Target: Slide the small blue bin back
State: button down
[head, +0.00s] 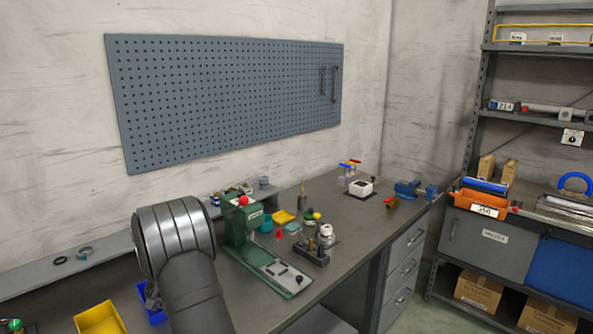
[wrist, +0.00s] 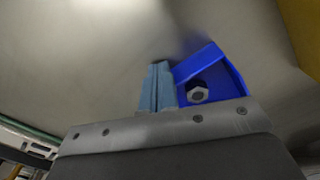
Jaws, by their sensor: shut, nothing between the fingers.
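The small blue bin (head: 152,312) is at the lower left of the head view, partly hidden behind my arm. In the wrist view the blue bin (wrist: 212,58) is just right of my fingers, with a metal hex nut in it. My gripper (wrist: 157,88) shows as two light blue fingers pressed together, with nothing between them. The fingers are close beside the bin's left side; I cannot tell whether they touch it. The gripper's palm hides the near part of the bin. In the head view my arm hides the fingers.
A yellow bin (head: 100,318) stands left of the blue bin; its edge also shows at the right of the wrist view (wrist: 304,30). A green press (head: 243,225) stands on the bench right of my arm. The bench surface left of the fingers is bare in the wrist view.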

jog(key=shift+w+a, duration=0.1)
jog(key=shift+w+a, duration=0.55)
jog(key=shift+a, duration=0.1)
jog(key=shift+a, duration=0.1)
jog(key=shift+w+a, duration=0.6)
jog(key=shift+a, duration=0.1)
dwell(0.4)
jog(key=shift+w+a, duration=0.65)
jog(key=shift+a, duration=0.1)
jog(key=shift+a, duration=0.1)
jog(key=shift+w+a, duration=0.6)
jog(key=shift+a, duration=0.1)
